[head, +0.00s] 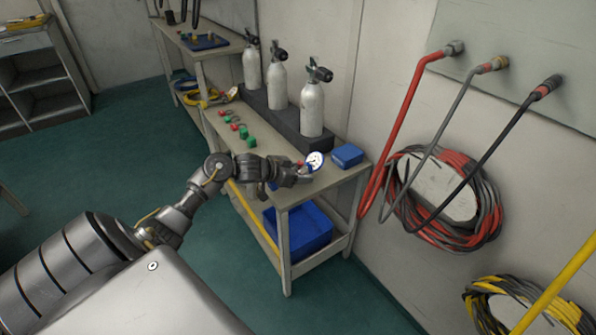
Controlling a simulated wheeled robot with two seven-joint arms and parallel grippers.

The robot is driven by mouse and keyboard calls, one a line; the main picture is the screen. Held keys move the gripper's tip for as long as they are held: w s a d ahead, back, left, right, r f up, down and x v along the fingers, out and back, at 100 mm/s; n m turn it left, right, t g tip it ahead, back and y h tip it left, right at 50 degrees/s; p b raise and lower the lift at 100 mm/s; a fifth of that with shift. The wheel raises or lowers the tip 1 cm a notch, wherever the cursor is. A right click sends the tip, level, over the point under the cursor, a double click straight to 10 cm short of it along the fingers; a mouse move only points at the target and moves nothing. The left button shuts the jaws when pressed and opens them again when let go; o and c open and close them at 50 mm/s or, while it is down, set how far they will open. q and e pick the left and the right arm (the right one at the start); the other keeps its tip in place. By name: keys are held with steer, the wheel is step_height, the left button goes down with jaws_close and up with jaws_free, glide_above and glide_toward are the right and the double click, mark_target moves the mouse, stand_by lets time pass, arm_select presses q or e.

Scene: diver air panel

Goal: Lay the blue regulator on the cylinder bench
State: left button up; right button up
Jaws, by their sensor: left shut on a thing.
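My left gripper (295,175) is over the near end of the cylinder bench (318,187). It is shut on a small fitting with a round white gauge face (314,161), which looks like the blue regulator. The gripper hides most of its body, and a small red part shows beside the gauge. I cannot tell whether the regulator touches the bench top. My right gripper is not in view.
Three grey cylinders (311,108) stand in a dark rack along the wall side of the bench. A blue box (347,155) lies right of the gripper. Several red and green fittings (247,138) lie farther back. A blue bin (302,230) is on the lower shelf. Coiled hoses (482,205) hang on the right wall.

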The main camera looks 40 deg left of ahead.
arm_select(q)
steer(key=shift+f, duration=0.6)
stand_by(0.4)
stand_by(0.4)
steer(key=shift+p, duration=0.35)
steer(key=shift+f, duration=0.45)
stand_by(0.5)
steer(key=o, duration=1.5)
steer(key=shift+f, duration=0.15)
